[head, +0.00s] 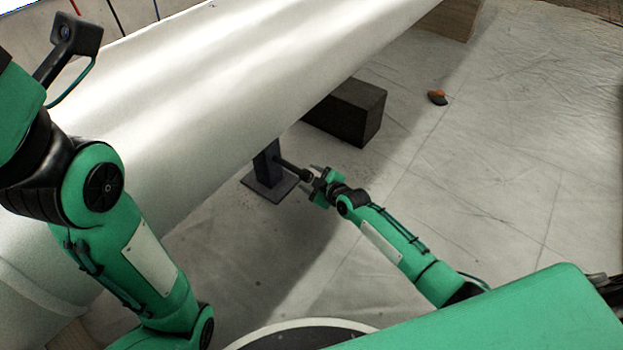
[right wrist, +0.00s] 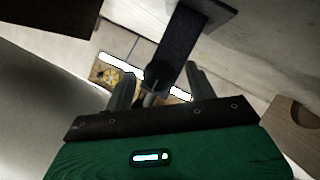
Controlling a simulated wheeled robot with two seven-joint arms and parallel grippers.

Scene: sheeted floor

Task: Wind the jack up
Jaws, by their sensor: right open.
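The jack (head: 267,168) is a dark post on a flat square base plate, standing on the sheet under the long white pipe. A dark crank (head: 290,166) sticks out from its side toward my right gripper (head: 313,173). In the right wrist view, the jack's post (right wrist: 181,42) comes down from the top. The crank's round end (right wrist: 157,76) lies between the two open fingers of my right gripper (right wrist: 159,80), with gaps on both sides. Whether the fingers touch it I cannot tell. My left arm fills the left of the head view; its fingers are not seen.
The white pipe (head: 215,75) runs diagonally above the jack. A dark block (head: 345,112) stands under it behind the jack, and a wooden block (head: 455,18) farther back. A small orange and black object (head: 437,97) lies on the sheet.

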